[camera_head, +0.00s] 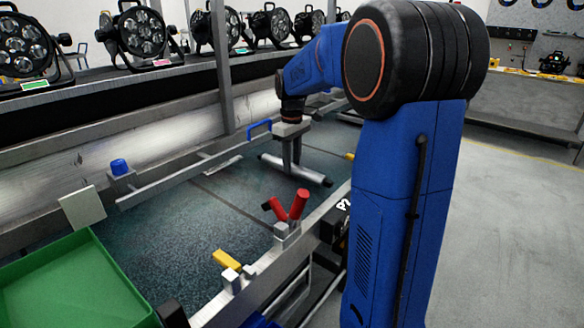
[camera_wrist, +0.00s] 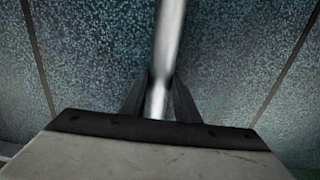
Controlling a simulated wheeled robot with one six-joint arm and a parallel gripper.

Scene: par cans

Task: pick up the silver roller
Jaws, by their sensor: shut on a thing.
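The silver roller (camera_head: 310,174) is a slim metal bar with dark ends, lying across the speckled dark teal work surface (camera_head: 170,245) in the head view. My gripper (camera_head: 294,162) points down over it and is shut on its middle part. In the wrist view the silver roller (camera_wrist: 168,40) runs from the top edge down between the two dark fingers of my gripper (camera_wrist: 160,100). The fingers and the grey gripper body hide part of it. I cannot tell whether it touches the surface or is slightly raised.
Red clamp handles (camera_head: 290,205) stand on the near rail. A yellow block (camera_head: 227,260) and a green tray (camera_head: 70,285) are nearer. A blue-capped post (camera_head: 120,168) and a blue handle (camera_head: 260,128) are on the far rail. Several par cans (camera_head: 140,32) line the shelf.

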